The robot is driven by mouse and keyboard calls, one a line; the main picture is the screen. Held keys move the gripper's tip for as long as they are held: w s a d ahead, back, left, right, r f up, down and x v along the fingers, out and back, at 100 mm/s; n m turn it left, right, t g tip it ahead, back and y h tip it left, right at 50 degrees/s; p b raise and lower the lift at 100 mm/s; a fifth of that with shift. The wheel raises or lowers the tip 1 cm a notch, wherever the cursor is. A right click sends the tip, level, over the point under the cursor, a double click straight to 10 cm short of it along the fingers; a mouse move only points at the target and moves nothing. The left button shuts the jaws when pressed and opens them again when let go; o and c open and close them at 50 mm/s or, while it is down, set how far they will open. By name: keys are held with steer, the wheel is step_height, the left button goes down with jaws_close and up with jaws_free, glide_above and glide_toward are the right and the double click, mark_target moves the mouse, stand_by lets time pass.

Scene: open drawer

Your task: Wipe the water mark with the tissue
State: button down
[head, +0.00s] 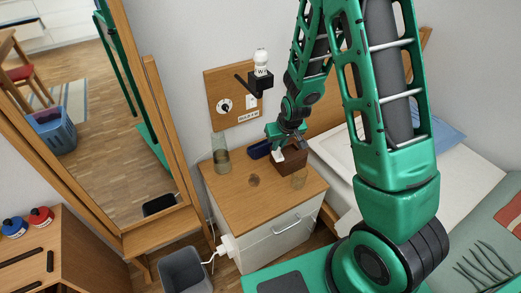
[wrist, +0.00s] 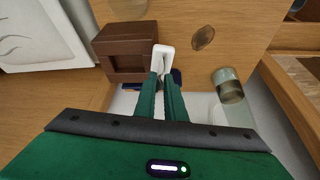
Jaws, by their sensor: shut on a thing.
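The water mark (head: 253,181) is a dark brown oval on the bare wooden top of the bedside cabinet (head: 226,192). It also shows in the wrist view (wrist: 203,38), up and right of my fingertips. My gripper (head: 281,148) is shut on a small white tissue (head: 277,156), beside the brown tissue box (head: 291,161). In the wrist view my fingertips (wrist: 163,74) pinch the tissue (wrist: 163,52) at the right edge of the box (wrist: 125,50). I cannot tell whether the tissue touches the box or the top.
A tall greenish glass (head: 220,157) stands at the cabinet's back left, and a short glass (head: 298,179) stands near its right edge. A dark blue object (head: 259,149) lies behind my gripper. A lamp (head: 261,75) juts from the wall panel. The top around the mark is clear.

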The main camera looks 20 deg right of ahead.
steer(key=shift+m+h, duration=0.3)
steer(key=shift+m, duration=0.4)
steer(key=shift+w+a+f, duration=0.4)
steer(key=shift+a+f, duration=0.55)
steer(key=shift+f, duration=0.6)
steer(key=shift+w+a+f, duration=0.4)
steer(key=shift+a+f, duration=0.6)
steer(key=shift+f, duration=0.5)
steer(key=shift+w+a+f, duration=0.4)
steer(key=shift+a+f, duration=0.55)
steer(key=shift+f, duration=0.6)
steer(key=shift+f, duration=0.95)
